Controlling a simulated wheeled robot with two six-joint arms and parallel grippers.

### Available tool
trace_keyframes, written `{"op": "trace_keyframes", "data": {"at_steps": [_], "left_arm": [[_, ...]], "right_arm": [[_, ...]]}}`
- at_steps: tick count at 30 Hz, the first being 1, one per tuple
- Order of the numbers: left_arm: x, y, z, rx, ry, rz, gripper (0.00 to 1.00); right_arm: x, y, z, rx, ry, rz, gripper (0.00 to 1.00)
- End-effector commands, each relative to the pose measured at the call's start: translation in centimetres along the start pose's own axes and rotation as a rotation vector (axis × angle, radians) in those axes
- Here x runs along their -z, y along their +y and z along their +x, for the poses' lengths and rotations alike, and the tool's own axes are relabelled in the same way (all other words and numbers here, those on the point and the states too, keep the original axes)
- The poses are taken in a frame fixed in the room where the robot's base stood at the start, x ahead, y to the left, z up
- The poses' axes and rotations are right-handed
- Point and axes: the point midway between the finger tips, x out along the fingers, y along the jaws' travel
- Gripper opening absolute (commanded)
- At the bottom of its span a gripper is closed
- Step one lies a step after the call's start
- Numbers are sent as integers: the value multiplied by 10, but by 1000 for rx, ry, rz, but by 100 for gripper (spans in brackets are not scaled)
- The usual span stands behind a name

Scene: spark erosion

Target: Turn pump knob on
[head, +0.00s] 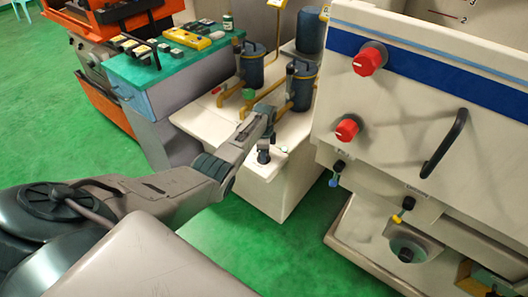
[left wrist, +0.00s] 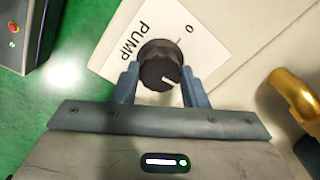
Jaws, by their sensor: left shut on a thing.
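The pump knob (left wrist: 160,68) is round and black, on a white label plate (left wrist: 218,60) marked PUMP and 0 in the left wrist view. Its white pointer line faces the lower right in that view, away from the 0. My left gripper (left wrist: 159,82) has one blue-grey finger on each side of the knob and is shut on it. My right gripper is not in view.
Yellow pipes (head: 232,90) and dark blue canisters (head: 252,66) stand close behind the gripper. A large pale machine with red knobs (head: 346,129) and a black handle (head: 444,143) stands at right. A green-topped cabinet (head: 150,68) is at left. Green floor (head: 300,245) is clear in front.

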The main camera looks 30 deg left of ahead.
Motion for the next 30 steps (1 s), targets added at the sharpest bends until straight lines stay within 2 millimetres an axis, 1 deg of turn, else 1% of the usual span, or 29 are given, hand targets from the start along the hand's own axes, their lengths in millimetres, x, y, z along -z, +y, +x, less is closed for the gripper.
{"op": "trace_keyframes", "data": {"at_steps": [3,9,25,26,27,28,29,30], "left_arm": [[1,-1,-2,3,2,55,17],[1,-1,-2,3,2,111,17],[1,-1,-2,3,1,131,17],[1,-1,-2,3,1,131,45],[1,-1,-1,3,1,131,53],[0,-1,-1,3,1,130,59],[0,-1,-1,3,1,130,61],[0,-1,-1,2,1,130,61]], "right_arm": [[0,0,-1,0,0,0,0],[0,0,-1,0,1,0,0],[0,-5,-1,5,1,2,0],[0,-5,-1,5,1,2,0],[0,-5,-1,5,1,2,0],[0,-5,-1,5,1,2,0],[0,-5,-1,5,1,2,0],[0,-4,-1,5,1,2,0]]}}
